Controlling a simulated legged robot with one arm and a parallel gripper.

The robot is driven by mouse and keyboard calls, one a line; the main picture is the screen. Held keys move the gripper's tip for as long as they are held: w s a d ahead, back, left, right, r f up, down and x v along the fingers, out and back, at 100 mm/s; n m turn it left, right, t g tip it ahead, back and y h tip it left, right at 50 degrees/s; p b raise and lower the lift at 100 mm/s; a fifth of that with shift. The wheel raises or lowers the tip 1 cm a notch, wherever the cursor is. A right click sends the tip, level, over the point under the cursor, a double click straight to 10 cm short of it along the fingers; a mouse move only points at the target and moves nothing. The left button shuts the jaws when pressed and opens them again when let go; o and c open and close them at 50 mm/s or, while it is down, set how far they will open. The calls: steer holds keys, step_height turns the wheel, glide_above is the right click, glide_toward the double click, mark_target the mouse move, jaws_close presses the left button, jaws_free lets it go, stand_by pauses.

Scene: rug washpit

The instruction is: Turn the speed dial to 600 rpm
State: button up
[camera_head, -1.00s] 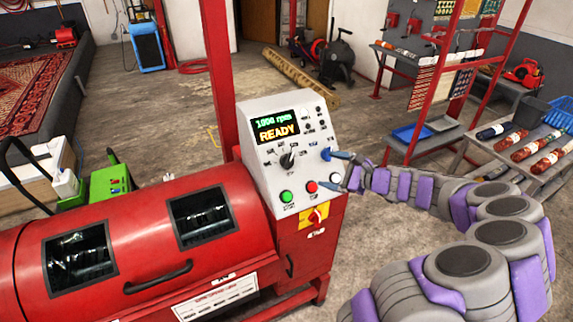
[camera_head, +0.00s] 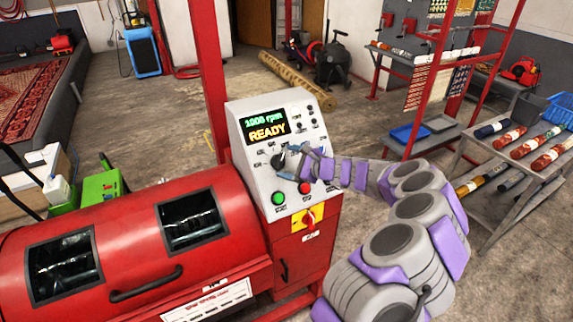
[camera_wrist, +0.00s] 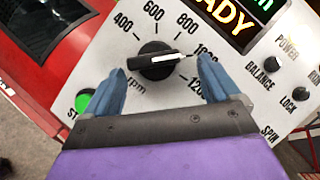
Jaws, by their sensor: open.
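The speed dial (camera_wrist: 155,60) is a black knob with a white pointer line on the light control panel (camera_wrist: 225,70). Around it are marks 400, 600, 800, 1000 and 1200, and in the wrist view the pointer aims right, towards 1000. The display (camera_head: 265,125) reads 1000 rpm and READY. My gripper (camera_wrist: 163,85) is open, its two blue fingers on either side of the dial and apart from it in the wrist view.
A green button (camera_head: 278,198), a red button (camera_head: 305,188) and a red switch on a yellow plate (camera_head: 308,217) sit below the dial. The BALANCE knob (camera_wrist: 273,65) is right of it. The red drum machine (camera_head: 130,240) extends left.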

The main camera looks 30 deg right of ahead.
steer(key=shift+w+a+f, duration=0.15)
steer(key=shift+w, duration=0.2)
steer(key=shift+w+a, duration=0.1)
steer(key=shift+a, duration=1)
steer(key=shift+d, duration=0.8)
steer(key=c, duration=0.6)
steer(key=shift+a, duration=0.25)
steer(key=c, duration=0.5)
